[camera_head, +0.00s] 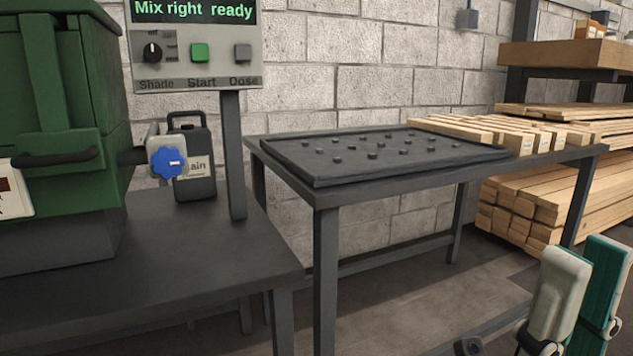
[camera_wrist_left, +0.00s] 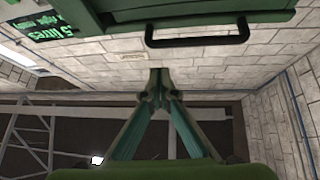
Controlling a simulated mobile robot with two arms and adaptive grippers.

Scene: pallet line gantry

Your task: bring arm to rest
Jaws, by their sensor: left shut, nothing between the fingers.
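My right gripper (camera_head: 589,250) is at the lower right of the head view. Its two pale and teal fingers stand apart with a gap between them, and nothing shows in the gap. It is in front of the dark table's right end, clear of it. My left gripper (camera_wrist_left: 158,84) shows in the left wrist view, its teal fingers meeting at the tips with nothing between them. The left gripper does not show in the head view.
A green machine (camera_head: 85,120) with a black handle stands at left, near a jug (camera_head: 193,165) and a blue knob (camera_head: 168,162). A control panel (camera_head: 195,75) reads "Mix right ready". A black studded tray (camera_head: 320,178) and wooden slats (camera_head: 525,142) lie on the table (camera_head: 330,195). Timber (camera_head: 535,205) is stacked behind.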

